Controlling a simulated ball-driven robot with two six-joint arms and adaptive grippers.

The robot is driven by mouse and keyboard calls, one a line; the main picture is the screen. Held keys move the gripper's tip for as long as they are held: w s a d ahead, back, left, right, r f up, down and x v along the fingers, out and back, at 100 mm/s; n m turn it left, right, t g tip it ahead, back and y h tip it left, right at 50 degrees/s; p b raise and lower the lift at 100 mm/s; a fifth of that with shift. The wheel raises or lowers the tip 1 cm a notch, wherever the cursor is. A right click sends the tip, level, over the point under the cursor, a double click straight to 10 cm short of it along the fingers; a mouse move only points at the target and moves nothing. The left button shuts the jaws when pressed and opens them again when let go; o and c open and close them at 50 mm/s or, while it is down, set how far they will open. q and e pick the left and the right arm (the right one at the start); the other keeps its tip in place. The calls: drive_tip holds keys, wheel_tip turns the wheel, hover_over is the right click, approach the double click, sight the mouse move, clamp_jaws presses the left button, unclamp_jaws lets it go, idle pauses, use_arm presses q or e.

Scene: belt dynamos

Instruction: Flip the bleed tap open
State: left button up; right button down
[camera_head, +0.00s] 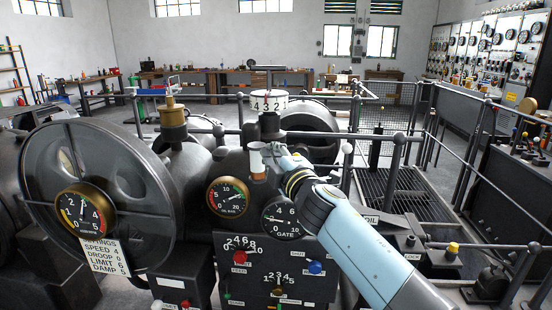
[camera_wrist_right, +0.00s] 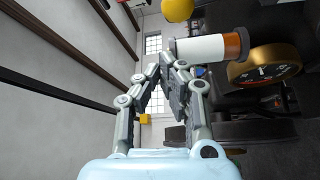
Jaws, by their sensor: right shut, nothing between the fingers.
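I cannot pick out the bleed tap with certainty. Just to the right of the fingertips is a white cylinder with an amber end (camera_wrist_right: 205,49). A yellow ball (camera_wrist_right: 177,10) is above them. My left gripper is not in view.
A large dark wheel (camera_head: 140,180) and a brass-rimmed gauge (camera_head: 84,210) stand at left. An oil gauge (camera_head: 228,196) and a gate gauge (camera_head: 283,217) sit above a dark control panel (camera_head: 275,262). Railings (camera_head: 400,160) and a yellow-topped knob (camera_head: 452,249) are at right.

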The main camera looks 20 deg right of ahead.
drive_tip(key=shift+s+d+f, duration=0.15)
drive_tip(key=shift+s+d, duration=0.1)
drive_tip(key=shift+d, duration=0.35)
drive_tip(key=shift+s+d+f, duration=0.1)
drive_tip(key=shift+s+d, duration=0.15)
drive_tip(key=shift+d, duration=0.3)
drive_tip(key=shift+a, duration=0.1)
drive_tip(key=shift+s+d+m+t+h+b, duration=0.2)
drive_tip(key=shift+m+b, duration=0.35)
drive_tip(key=shift+b, duration=0.75)
drive_tip(key=shift+s+d+m+t+h+b, duration=0.1)
drive_tip(key=shift+d+m+t+b, duration=0.3)
drive_tip(key=shift+b, duration=0.95)
drive_tip(key=shift+s+d+m+t+h+b, duration=0.15)
drive_tip(key=shift+m+b, duration=0.5)
drive_tip(key=shift+b, duration=0.65)
drive_tip(key=shift+r, duration=0.1)
